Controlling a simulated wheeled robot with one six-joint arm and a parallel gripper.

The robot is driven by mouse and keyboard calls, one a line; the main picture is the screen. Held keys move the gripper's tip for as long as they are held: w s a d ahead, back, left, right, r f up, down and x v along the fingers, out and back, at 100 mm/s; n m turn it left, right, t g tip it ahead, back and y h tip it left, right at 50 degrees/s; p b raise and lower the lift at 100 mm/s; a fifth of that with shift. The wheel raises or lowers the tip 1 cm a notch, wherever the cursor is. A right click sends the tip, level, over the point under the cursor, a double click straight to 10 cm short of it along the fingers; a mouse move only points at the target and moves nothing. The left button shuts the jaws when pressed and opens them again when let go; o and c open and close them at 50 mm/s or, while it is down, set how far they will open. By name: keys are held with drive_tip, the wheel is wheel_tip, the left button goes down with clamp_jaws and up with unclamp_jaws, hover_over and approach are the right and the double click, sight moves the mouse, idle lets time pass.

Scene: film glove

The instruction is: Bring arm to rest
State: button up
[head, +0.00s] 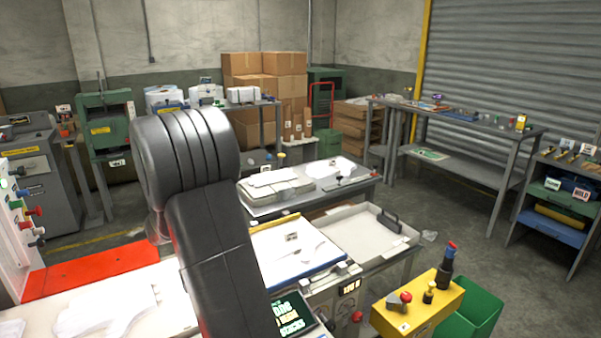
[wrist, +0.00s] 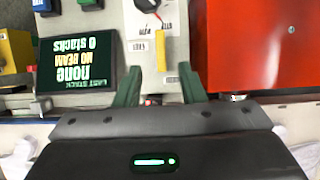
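My arm stands large in the middle of the head view, and my gripper is hidden there. In the wrist view my gripper (wrist: 160,84) shows two dark green fingers, apart, with nothing between them. It is above or close to a pale control panel (wrist: 150,50) with a black lever and small labels.
In the head view, white gloves (head: 105,315) lie at the lower left. A blue-edged tray (head: 335,262) holds pale film. A yellow button box (head: 420,303) and green bin (head: 482,312) stand at the lower right. Open floor lies right of the bench.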

drive_tip(key=x, duration=1)
drive_tip(key=shift+a+r+m, duration=0.15)
drive_tip(key=shift+r+m, duration=0.1)
drive_tip(key=shift+m, duration=0.25)
drive_tip(key=shift+s+a+m+y, duration=0.1)
drive_tip(key=shift+a+m+y, duration=0.1)
drive_tip(key=shift+m+y, duration=0.45)
